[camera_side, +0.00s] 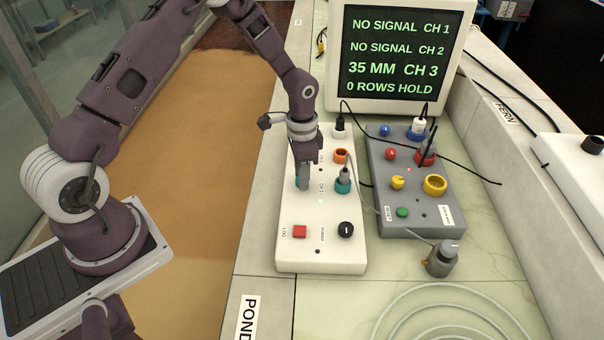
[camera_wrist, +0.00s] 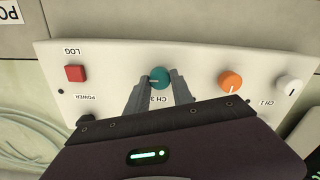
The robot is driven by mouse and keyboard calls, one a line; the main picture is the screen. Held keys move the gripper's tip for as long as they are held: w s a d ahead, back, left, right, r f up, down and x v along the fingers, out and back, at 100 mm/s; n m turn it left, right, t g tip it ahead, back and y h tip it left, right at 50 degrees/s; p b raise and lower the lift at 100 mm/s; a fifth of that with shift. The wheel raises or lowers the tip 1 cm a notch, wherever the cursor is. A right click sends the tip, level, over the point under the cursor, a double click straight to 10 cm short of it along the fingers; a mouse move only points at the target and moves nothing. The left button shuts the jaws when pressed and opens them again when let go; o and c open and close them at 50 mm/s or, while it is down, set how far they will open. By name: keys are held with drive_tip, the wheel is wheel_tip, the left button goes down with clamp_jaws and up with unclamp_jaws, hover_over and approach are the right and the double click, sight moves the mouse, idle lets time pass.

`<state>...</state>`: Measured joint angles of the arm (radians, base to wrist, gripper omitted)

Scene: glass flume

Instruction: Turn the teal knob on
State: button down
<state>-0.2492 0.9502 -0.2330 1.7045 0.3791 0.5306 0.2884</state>
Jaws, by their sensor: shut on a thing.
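My gripper (camera_side: 302,182) points down at the white control box (camera_side: 318,258), with its fingers at the CH 3 position. In the wrist view, the teal knob (camera_wrist: 159,76) sits between the two fingertips (camera_wrist: 158,80), which are closed on its sides. A small pale mark shows on the knob's face. In the side view the fingers hide the knob. A small green light (camera_side: 320,201) glows on the box near the fingers. The screen (camera_side: 405,60) reads no signal for CH 1 and CH 2, 35 MM for CH 3, and 0 ROWS HOLD.
A grey box (camera_side: 425,218) with cables stands to the right.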

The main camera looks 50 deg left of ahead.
drive_tip(key=shift+s, duration=0.1)
idle(0.3)
drive_tip(key=c, duration=1.1)
unclamp_jaws()
wheel_tip(320, 180, up, 7)
drive_tip(key=shift+r, duration=0.1)
